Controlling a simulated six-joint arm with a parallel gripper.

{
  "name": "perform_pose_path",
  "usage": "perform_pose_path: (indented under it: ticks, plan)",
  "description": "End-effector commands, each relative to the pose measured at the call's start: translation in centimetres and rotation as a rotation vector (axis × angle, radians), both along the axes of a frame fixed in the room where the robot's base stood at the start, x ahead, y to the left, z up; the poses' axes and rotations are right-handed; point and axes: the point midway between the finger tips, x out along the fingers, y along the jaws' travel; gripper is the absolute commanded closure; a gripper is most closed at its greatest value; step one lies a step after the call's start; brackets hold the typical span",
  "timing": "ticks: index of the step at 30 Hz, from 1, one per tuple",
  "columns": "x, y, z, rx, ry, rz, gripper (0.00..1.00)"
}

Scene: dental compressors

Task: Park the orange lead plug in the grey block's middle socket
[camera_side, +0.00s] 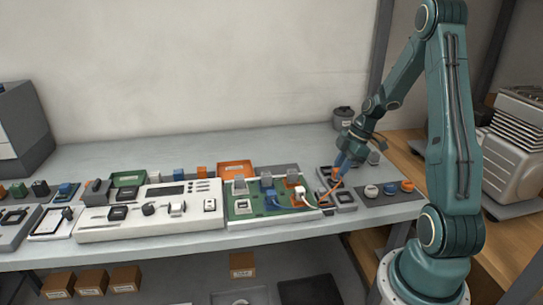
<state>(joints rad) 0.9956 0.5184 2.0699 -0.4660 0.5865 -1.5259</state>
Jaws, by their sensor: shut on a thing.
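My gripper (339,171) points down over the right part of the bench, just right of the green circuit board (246,210). It is shut on the orange lead's plug, which is mostly hidden by the fingers. The orange lead (327,196) curves from the board up to the fingertips. Small grey blocks with dark recesses stand below and beside the gripper; one grey block (346,200) is just to its lower right. The view is too small to tell which is the three-socket block, or whether the plug touches a socket.
A dark strip with round white, blue and orange knobs (389,189) is to the right. A white instrument panel (150,222) and an orange tray (236,169) are left.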

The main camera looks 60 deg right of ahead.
Motion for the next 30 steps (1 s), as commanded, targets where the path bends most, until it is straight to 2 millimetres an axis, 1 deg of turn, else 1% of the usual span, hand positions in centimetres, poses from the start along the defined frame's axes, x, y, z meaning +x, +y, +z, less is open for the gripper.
perform_pose_path:
  ticks: [11,30]
  plan:
    - [0.0,0.0,-0.1,0.000,0.000,0.000,0.99]
    - [0.0,0.0,-1.1,0.000,0.000,0.001,0.99]
